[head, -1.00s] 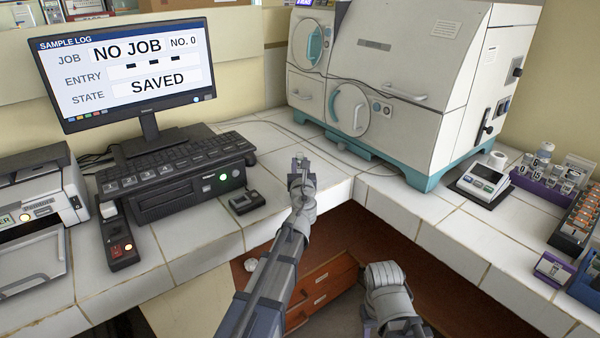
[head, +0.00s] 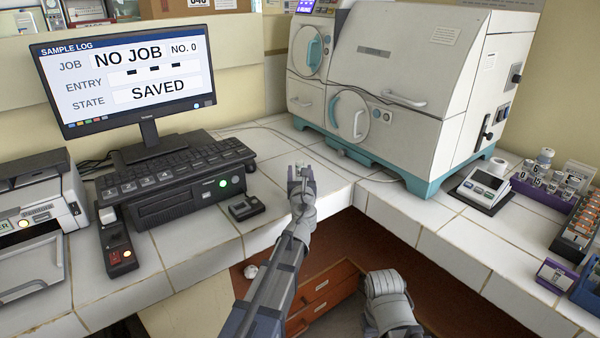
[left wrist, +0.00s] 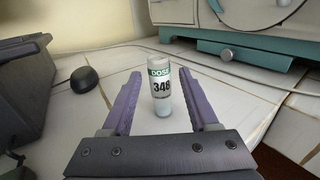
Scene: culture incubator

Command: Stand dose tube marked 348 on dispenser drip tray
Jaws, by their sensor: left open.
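The dose tube marked 348 (left wrist: 162,92) is a small clear tube with a white label and green DOSE band. In the left wrist view it stands upright on the white tiled counter, between the spread purple fingers of my left gripper (left wrist: 160,75). Gaps show on both sides of it. In the head view my left gripper (head: 300,174) is over the counter near its inner corner; the tube cannot be made out clearly there. I cannot identify the dispenser drip tray in either view.
A large white incubator (head: 400,90) with a teal base stands behind right. A keyboard (head: 165,172) and black box (head: 185,200) are at left. A small scale (head: 484,184) and a purple rack (head: 540,191) with vials are at right. Bare tiles lie around the gripper.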

